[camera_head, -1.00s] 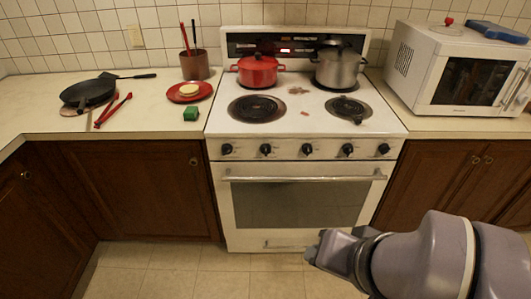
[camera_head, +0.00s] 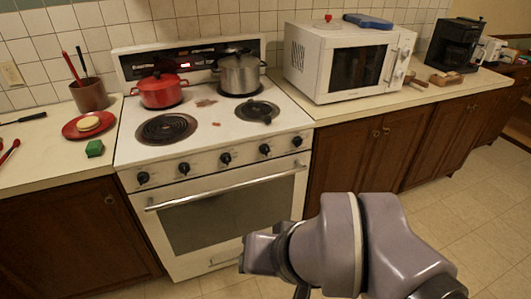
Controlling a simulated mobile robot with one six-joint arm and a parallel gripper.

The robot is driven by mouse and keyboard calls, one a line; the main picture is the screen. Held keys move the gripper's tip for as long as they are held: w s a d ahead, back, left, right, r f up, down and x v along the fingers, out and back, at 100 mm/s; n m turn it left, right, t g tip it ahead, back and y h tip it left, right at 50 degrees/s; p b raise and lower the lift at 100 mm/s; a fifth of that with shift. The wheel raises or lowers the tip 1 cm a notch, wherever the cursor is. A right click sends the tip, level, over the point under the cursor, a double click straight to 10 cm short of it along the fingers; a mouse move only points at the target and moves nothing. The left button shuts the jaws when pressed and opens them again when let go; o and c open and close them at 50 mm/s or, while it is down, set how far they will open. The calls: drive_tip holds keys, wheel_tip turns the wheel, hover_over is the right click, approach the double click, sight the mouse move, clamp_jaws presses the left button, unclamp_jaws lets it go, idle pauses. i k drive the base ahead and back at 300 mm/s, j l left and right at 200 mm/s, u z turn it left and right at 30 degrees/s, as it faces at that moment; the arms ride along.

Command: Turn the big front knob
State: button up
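The white stove (camera_head: 135,140) has a row of several black knobs along its front panel. The middle knob (camera_head: 225,159) looks slightly larger than the others. The knob at the left end (camera_head: 143,178) and the one at the right end (camera_head: 297,141) also show clearly. My gripper (camera_head: 256,252) is low in front of the oven door, below the knobs and apart from them. It is seen from behind, and its fingers are too unclear to show whether they are open. Nothing shows held in it.
A red pot (camera_head: 163,92) and a steel pot (camera_head: 240,75) stand on the stove's back burners. The oven handle (camera_head: 225,188) sticks out below the knobs. A white microwave (camera_head: 300,60) and a black coffee maker (camera_head: 453,45) stand on the right counter. Floor on the right is clear.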

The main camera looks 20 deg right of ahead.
sight(143, 177)
drive_tip(key=j+z, duration=0.25)
drive_tip(key=j, duration=0.45)
drive_tip(key=i+j+z, duration=0.1)
drive_tip(key=j+z, duration=0.2)
drive_tip(key=j, duration=0.45)
